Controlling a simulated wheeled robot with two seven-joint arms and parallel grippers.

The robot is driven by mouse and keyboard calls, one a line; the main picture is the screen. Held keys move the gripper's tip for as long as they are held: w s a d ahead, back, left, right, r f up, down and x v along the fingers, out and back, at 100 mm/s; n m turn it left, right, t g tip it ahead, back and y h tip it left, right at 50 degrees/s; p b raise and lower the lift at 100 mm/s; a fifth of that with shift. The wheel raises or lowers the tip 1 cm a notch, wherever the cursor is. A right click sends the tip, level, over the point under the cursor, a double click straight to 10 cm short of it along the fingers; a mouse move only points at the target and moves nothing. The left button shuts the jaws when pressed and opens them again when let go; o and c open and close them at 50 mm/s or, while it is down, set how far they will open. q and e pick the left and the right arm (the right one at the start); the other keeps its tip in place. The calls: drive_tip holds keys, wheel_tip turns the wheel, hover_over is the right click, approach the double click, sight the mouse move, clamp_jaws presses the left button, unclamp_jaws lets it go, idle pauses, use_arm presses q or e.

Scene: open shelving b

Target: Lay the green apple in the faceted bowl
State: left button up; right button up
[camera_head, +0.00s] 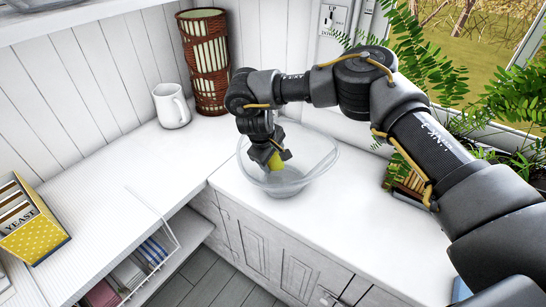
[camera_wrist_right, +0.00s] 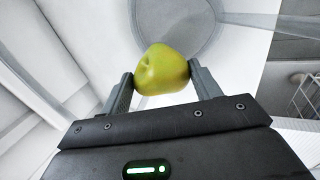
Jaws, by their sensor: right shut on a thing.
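The green apple (camera_wrist_right: 162,70) is yellow-green and sits between the fingers of my right gripper (camera_wrist_right: 163,88), which is shut on it. In the head view the apple (camera_head: 277,160) shows partly behind the right gripper (camera_head: 268,158). The faceted bowl (camera_head: 312,172) is clear glass and stands on the white counter. The right gripper holds the apple over the bowl, within its outline in the head view. In the wrist view the bowl's round base (camera_wrist_right: 190,22) shows beyond the apple. The gap between apple and bowl bottom is hard to tell. My left gripper is not in view.
A white mug (camera_head: 171,107) and a tall brown woven vase (camera_head: 207,62) stand at the back corner. A yellow box marked YEAST (camera_head: 38,232) is at the left. A small slatted thing (camera_head: 404,178) and green plants (camera_head: 435,75) are at the right. The counter front is clear.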

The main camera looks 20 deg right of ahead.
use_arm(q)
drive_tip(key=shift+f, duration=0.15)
use_arm(e)
drive_tip(key=shift+f, duration=0.3)
idle(0.4)
drive_tip(key=o, duration=1.1)
drive_tip(key=shift+a+r, duration=0.15)
drive_tip(key=shift+r, duration=0.15)
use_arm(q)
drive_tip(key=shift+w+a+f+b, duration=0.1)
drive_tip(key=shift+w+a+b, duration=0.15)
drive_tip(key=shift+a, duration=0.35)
use_arm(e)
drive_tip(key=v, duration=1)
drive_tip(key=shift+r, duration=0.1)
